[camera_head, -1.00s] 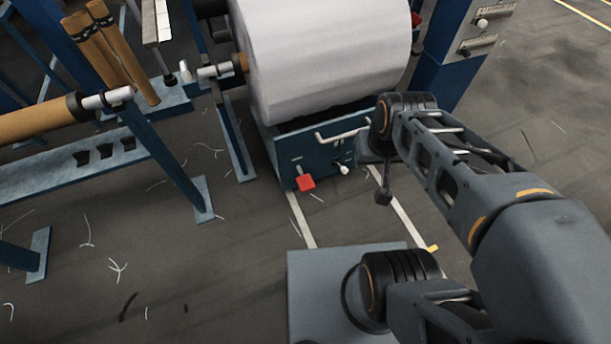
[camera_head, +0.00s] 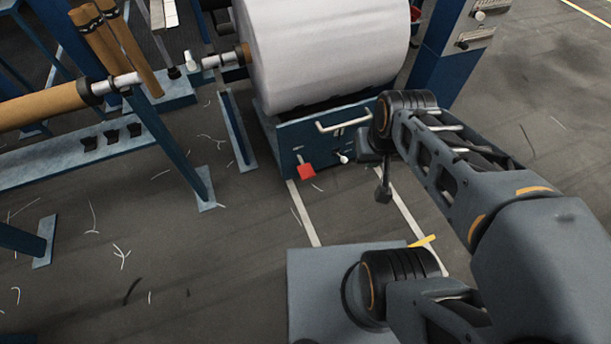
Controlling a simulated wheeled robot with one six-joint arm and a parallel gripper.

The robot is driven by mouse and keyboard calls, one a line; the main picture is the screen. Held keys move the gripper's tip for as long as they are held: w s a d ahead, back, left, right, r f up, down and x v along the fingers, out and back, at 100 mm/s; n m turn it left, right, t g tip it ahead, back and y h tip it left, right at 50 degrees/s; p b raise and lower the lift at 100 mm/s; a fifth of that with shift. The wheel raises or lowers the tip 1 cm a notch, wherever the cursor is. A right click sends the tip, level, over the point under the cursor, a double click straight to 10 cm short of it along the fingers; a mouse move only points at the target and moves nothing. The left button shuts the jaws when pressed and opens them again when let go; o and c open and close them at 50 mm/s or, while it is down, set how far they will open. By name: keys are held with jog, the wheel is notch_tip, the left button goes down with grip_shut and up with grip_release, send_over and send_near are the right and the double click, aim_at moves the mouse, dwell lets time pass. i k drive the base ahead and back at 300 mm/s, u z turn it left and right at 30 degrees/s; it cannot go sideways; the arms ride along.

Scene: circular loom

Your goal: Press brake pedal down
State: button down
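A small red pedal (camera_head: 306,171) sticks out low on the front of the blue machine base (camera_head: 288,150), under the large white roll. It stands just above the floor. My gripper (camera_head: 382,194) hangs to the right of the red pedal, below the wrist of my arm, and is apart from it. The gripper looks small and dark, and its fingers cannot be told apart, so I cannot see whether it is open or shut. Nothing shows in it.
A white bar handle (camera_head: 343,125) and a white-tipped lever (camera_head: 343,158) jut from the base near my wrist. The white roll (camera_head: 325,55) sits above. Blue stand feet (camera_head: 204,188) and brown rolls (camera_head: 42,106) are at left.

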aim_at(306, 171)
jog(key=k, duration=1.15)
jog(key=u, duration=0.3)
jog(key=i, duration=0.2)
jog(key=u, duration=0.85)
jog(key=i, duration=1.4)
jog(key=z, duration=0.95)
jog(key=i, duration=0.45)
jog(key=z, duration=0.4)
